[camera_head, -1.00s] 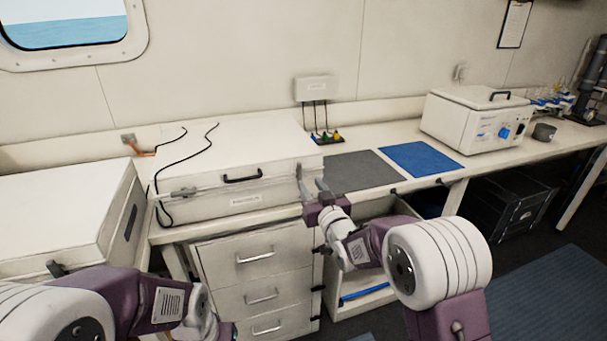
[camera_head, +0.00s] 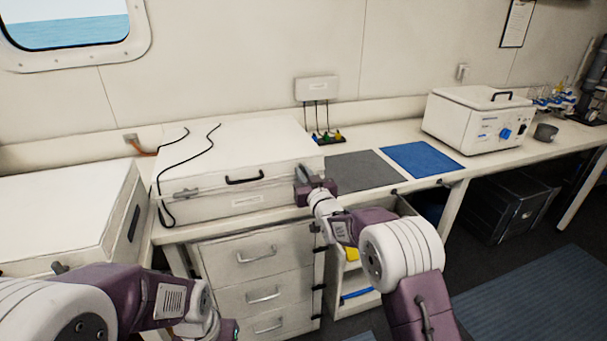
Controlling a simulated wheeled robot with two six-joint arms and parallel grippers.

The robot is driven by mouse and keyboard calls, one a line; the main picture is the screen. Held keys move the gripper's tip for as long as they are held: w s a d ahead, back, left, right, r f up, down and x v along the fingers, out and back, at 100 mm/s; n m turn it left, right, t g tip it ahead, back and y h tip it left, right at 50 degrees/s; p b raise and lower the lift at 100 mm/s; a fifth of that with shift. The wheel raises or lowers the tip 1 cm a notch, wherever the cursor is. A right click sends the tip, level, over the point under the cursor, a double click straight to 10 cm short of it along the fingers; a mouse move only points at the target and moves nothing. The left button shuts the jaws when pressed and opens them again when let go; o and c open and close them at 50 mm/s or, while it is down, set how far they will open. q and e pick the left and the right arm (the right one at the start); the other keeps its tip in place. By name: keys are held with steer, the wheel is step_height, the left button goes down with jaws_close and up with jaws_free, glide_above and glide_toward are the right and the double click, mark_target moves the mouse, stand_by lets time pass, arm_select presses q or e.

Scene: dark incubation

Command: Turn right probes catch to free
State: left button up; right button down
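A white box with a flat lid (camera_head: 235,143) stands on the bench, with a black handle (camera_head: 244,180) and a small label on its front. A grey lever catch (camera_head: 184,193) lies roughly level at the left end of the front. My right gripper (camera_head: 303,174) is at the right end of the front, its fingers at or very near the box edge. It covers that corner, so I cannot make out the right catch or whether I touch it. Its finger gap cannot be judged. Only the edge of my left gripper body shows at the bottom edge; its fingers are hidden.
Black cables lie over the lid. A second white box (camera_head: 60,215) stands at the left. Grey (camera_head: 362,171) and blue (camera_head: 421,159) mats lie right of my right gripper. A water bath (camera_head: 478,122) stands further right. Drawers (camera_head: 255,260) are below the bench.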

steer(key=shift+s+a+f+n+b, duration=0.1)
steer(key=shift+a+f+n+b, duration=0.2)
steer(key=shift+n+b, duration=2.25)
steer(key=shift+s+a+f+n+b, duration=0.1)
steer(key=shift+a+f+n+b, duration=0.2)
steer(key=shift+n+b, duration=2.3)
steer(key=shift+s+a+f+n+b, duration=0.1)
steer(key=shift+a+f+n+b, duration=0.2)
steer(key=shift+n+b, duration=2.25)
steer(key=n+p, duration=0.2)
steer(key=shift+d+n, duration=0.1)
steer(key=shift+n, duration=0.3)
steer(key=c, duration=1.4)
jaws_free()
steer(key=shift+c, duration=0.2)
steer(key=v, duration=0.9)
steer(key=shift+b, duration=0.3)
